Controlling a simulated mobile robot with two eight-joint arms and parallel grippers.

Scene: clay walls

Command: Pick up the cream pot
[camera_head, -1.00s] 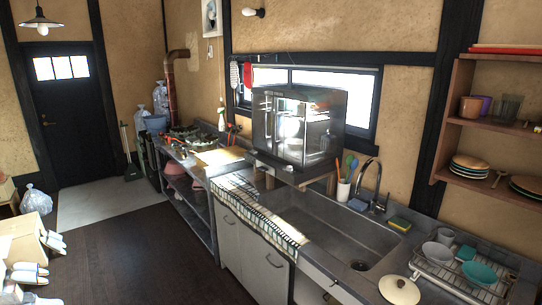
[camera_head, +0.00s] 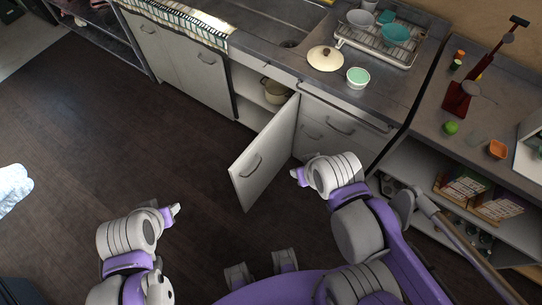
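A cream pot (camera_head: 275,91) sits inside the open lower cabinet under the counter; the cabinet's front edge and shadow partly hide it. The white cabinet door (camera_head: 265,155) stands swung out into the room. My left gripper (camera_head: 175,211) is over the dark floor, left of the door and well apart from the pot. My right gripper (camera_head: 297,175) is to the right of the open door, below the drawers. Both look empty, but their finger gaps are too small to read.
A white bowl with green inside (camera_head: 357,77) stands beside the lid. A dish rack (camera_head: 378,45) holds bowls. Shelves with boxes (camera_head: 465,187) are at right.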

